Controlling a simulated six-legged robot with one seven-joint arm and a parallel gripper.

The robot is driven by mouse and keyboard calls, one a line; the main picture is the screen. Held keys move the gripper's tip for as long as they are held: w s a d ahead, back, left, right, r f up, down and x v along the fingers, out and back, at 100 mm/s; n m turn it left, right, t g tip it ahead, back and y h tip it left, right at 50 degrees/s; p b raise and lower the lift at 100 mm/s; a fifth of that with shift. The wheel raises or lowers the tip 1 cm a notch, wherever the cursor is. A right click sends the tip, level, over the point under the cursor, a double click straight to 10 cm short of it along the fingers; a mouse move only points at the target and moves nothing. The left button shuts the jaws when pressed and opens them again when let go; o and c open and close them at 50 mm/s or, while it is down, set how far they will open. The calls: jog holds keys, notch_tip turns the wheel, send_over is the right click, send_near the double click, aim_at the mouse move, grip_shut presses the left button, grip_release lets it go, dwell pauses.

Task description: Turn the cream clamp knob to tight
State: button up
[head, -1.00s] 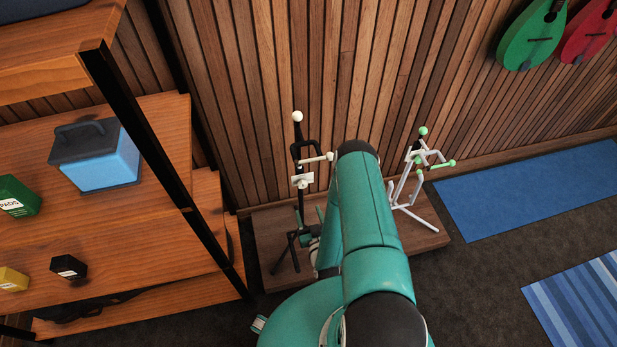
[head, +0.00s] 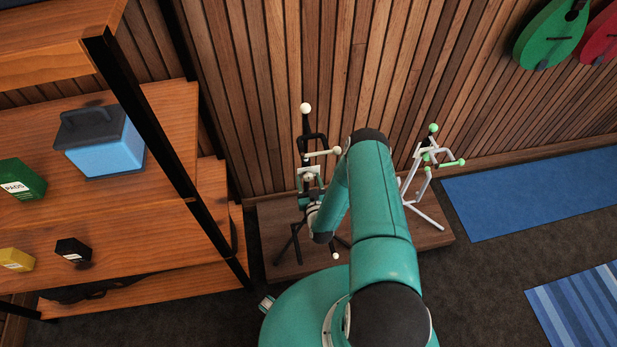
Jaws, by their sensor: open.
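A black instrument stand (head: 302,149) with cream ball tips stands upright on the low wooden platform, near the slatted wall. Its cream clamp knob (head: 308,176) sits on the post below the cream-tipped side arm and is small and partly covered by my gripper. My gripper (head: 310,181) is open, with its fingers raised in front of the post at the knob's height. I cannot tell whether the fingers are around the knob or only in front of it, or which way the knob is turned.
A white stand (head: 421,178) with green tips is right of my arm on the same low platform (head: 269,222). Wooden shelves (head: 172,226) with a black post (head: 152,130) rise on the left, holding a blue toolbox (head: 105,148) and small boxes. Blue rugs lie right.

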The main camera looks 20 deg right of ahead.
jog(key=shift+w+d, duration=0.25)
jog(key=shift+w, duration=0.65)
jog(key=c, duration=1)
jog(key=shift+m, duration=3.1)
jog(key=o, duration=1)
jog(key=shift+s, duration=0.15)
